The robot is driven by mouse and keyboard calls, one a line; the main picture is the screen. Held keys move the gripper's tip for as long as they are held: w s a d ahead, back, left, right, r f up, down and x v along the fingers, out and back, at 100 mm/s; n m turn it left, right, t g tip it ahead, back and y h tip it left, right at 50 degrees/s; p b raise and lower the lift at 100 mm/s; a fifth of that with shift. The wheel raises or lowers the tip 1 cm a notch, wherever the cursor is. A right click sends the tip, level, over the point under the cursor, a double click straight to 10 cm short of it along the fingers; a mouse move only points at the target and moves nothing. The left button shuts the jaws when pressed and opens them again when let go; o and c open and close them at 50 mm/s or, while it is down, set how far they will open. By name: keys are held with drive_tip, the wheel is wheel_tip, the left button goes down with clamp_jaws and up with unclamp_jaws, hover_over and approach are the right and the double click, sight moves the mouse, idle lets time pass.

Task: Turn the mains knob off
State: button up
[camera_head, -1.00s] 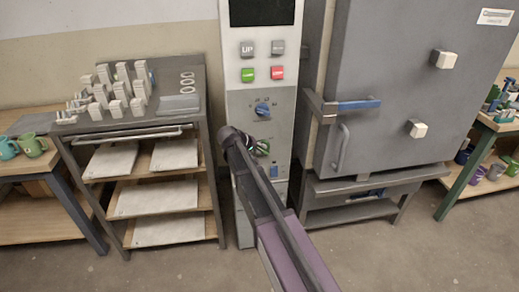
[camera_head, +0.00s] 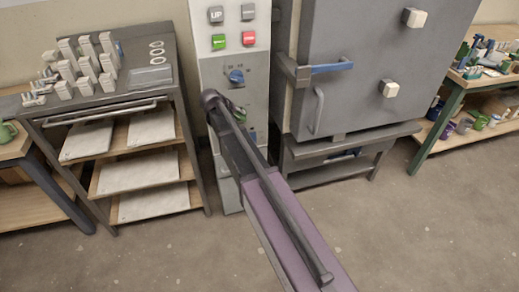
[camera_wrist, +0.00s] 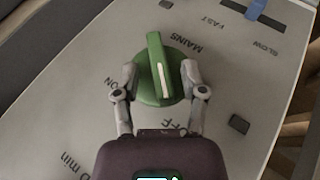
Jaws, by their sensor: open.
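The green mains knob (camera_wrist: 148,88) sits on the grey control panel, with a raised ridge and a white line along it. The word MAINS is printed beside it, ON lies to its left and OFF below it, partly hidden. The white line points down the picture, toward my gripper's body. My gripper (camera_wrist: 159,68) is open, with one finger on each side of the knob; whether they touch it I cannot tell. In the head view my arm covers part of the green knob (camera_head: 241,114), and my fingers are hard to make out.
A blue knob (camera_head: 236,77) and several square buttons sit above on the panel. The grey kiln (camera_head: 360,95) with its handles stands close to the right. A shelf rack (camera_head: 185,165) with white slabs stands to the left. Floor in front is open.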

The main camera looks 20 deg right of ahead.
drive_tip(key=shift+d+r+m+y+p, duration=0.1)
drive_tip(key=shift+d+m+y+p, duration=0.1)
drive_tip(key=shift+y+p, duration=0.65)
drive_tip(key=shift+d+r+m+y+p, duration=0.15)
drive_tip(key=shift+y+p, duration=0.3)
drive_tip(key=shift+y, duration=0.7)
drive_tip(key=shift+d+m+y, duration=0.2)
drive_tip(key=shift+m+y, duration=0.1)
drive_tip(key=shift+y, duration=0.75)
drive_tip(key=shift+d+m+y, duration=0.15)
drive_tip(key=shift+m+y, duration=0.1)
drive_tip(key=shift+y, duration=0.8)
drive_tip(key=shift+s+r+p, duration=0.15)
drive_tip(key=shift+r+p, duration=0.2)
drive_tip(key=shift+p, duration=0.2)
drive_tip(key=p+v, duration=1.2)
drive_tip(key=v, duration=0.1)
drive_tip(key=s+a+f+g+b, duration=0.1)
drive_tip(key=s+f+g+b, duration=0.1)
drive_tip(key=s, duration=1)
drive_tip(key=s+f+g+h+b, duration=0.1)
drive_tip(key=s+f, duration=0.3)
drive_tip(key=s, duration=0.7)
drive_tip(key=shift+s+a+g+b, duration=0.35)
drive_tip(key=shift+a+g+b, duration=0.05)
drive_tip(key=shift+g+b, duration=0.45)
drive_tip(key=shift+f, duration=0.1)
drive_tip(key=shift+s, duration=0.4)
